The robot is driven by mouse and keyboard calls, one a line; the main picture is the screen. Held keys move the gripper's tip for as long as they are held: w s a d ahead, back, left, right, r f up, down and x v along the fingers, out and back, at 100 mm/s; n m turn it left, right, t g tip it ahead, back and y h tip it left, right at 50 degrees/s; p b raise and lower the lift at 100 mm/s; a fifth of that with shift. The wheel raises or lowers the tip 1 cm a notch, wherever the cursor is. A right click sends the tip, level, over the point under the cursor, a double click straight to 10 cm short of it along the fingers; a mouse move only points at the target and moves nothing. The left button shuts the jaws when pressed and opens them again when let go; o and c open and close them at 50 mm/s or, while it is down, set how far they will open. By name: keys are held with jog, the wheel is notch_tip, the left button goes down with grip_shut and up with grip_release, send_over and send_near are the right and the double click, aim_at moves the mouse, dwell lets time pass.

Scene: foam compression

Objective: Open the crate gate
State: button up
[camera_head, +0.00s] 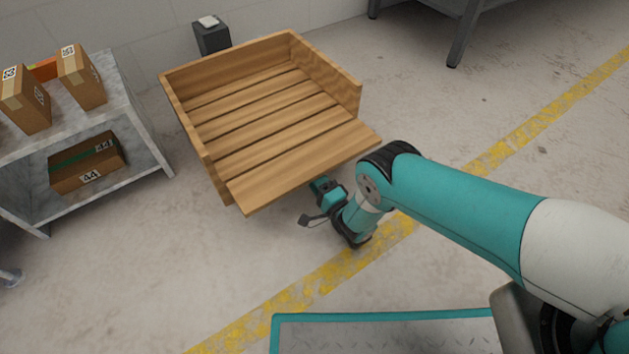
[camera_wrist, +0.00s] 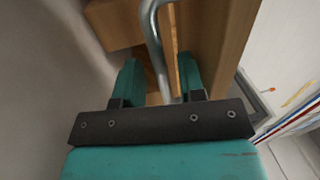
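The wooden crate (camera_head: 255,100) stands on the floor, its slatted inside facing up. Its gate, the wide board on the near side (camera_head: 305,165), leans outward, away from the side walls, and appears nearly level with the slats. My gripper (camera_head: 322,188) is at the underside of the gate's near edge, partly hidden by it. In the wrist view, a curved metal handle (camera_wrist: 153,30) runs between my two teal fingers (camera_wrist: 160,78) beside wooden boards (camera_wrist: 215,40). The fingers are apart, with a gap left of the handle; whether the right finger touches it I cannot tell.
A grey shelf (camera_head: 140,115) with cardboard boxes (camera_head: 82,78) stands to the left. A dark post (camera_head: 212,38) is behind the crate. A yellow floor line (camera_head: 320,280) crosses in front. The floor right of the crate is clear.

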jog(key=shift+w+a+r, duration=0.2)
jog(key=shift+w, duration=0.25)
jog(key=shift+c, duration=0.4)
grip_shut()
jog(key=shift+s+r+g+p, duration=0.1)
jog(key=shift+r+g+p, duration=0.3)
jog(key=shift+r+p, duration=0.55)
jog(key=shift+s+d+g+h+p, duration=0.1)
jog(key=shift+g+h+p, duration=0.35)
jog(key=shift+p, duration=0.2)
jog(key=shift+f, duration=0.15)
